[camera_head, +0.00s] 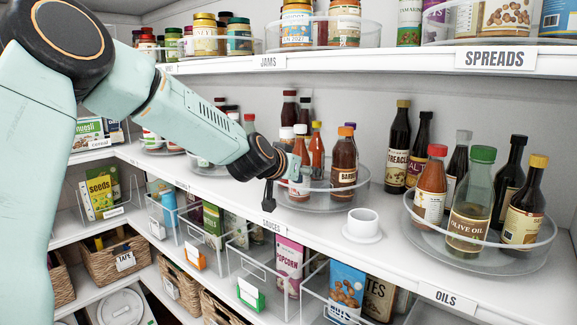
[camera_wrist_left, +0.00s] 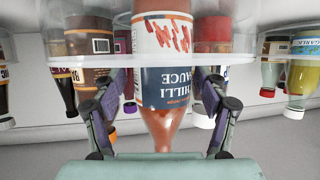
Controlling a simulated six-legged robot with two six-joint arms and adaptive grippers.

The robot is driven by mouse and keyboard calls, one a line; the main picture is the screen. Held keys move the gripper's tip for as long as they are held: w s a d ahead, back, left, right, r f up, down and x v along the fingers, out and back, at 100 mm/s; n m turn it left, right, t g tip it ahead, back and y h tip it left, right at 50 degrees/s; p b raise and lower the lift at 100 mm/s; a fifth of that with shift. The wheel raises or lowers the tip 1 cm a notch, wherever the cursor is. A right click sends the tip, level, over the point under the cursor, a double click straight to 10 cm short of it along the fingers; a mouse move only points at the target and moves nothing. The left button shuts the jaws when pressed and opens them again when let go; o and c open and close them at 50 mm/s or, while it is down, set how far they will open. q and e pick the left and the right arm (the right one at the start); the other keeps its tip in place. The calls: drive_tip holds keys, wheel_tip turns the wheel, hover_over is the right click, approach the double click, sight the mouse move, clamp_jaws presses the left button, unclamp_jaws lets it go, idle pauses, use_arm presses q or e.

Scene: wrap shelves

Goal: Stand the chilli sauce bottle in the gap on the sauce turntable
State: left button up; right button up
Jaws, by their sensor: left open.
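The chilli sauce bottle (camera_head: 301,151), orange-red with a white cap, stands upright at the front left of the clear sauce turntable (camera_head: 344,192), among other bottles. In the left wrist view the bottle (camera_wrist_left: 167,78) appears upside down, and the clear turntable rim crosses in front of its label. My left gripper (camera_head: 284,172) is at the front of the turntable. Its two dark fingers (camera_wrist_left: 164,92) are open, one on each side of the bottle, with small spaces visible. The bottle's base is partly hidden by the rim and gripper in the head view. My right gripper is not in view.
A barbecue sauce bottle (camera_head: 344,158) stands right of the chilli bottle. A white round pot (camera_head: 363,223) sits near the shelf edge. The oils turntable (camera_head: 478,261) is to the right. The jams and spreads shelf (camera_head: 420,59) runs above, with bins below.

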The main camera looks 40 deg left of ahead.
use_arm(q)
drive_tip(key=shift+d+p+v, duration=0.2)
drive_tip(key=shift+p+v, duration=2.8)
drive_tip(key=shift+v, duration=2.7)
drive_tip(key=s+d+f+g, duration=0.2)
drive_tip(key=s+d+f, duration=0.15)
drive_tip(key=f, duration=0.55)
drive_tip(key=s+d+f+m+g, duration=0.1)
drive_tip(key=s+d+f+g, duration=0.15)
drive_tip(key=s+f, duration=0.45)
drive_tip(key=s+d+f+g, duration=0.2)
drive_tip(key=d+f, duration=0.2)
drive_tip(key=f, duration=0.7)
drive_tip(key=s+d+f+g, duration=0.2)
drive_tip(key=s+f, duration=0.2)
drive_tip(key=s, duration=0.4)
drive_tip(key=s+d+f+g+h, duration=0.1)
drive_tip(key=s+d+f+g, duration=0.1)
drive_tip(key=s+f, duration=0.3)
drive_tip(key=s+d+f+g, duration=0.3)
drive_tip(key=s+f, duration=0.1)
drive_tip(key=s, duration=0.8)
drive_tip(key=shift+f, duration=0.3)
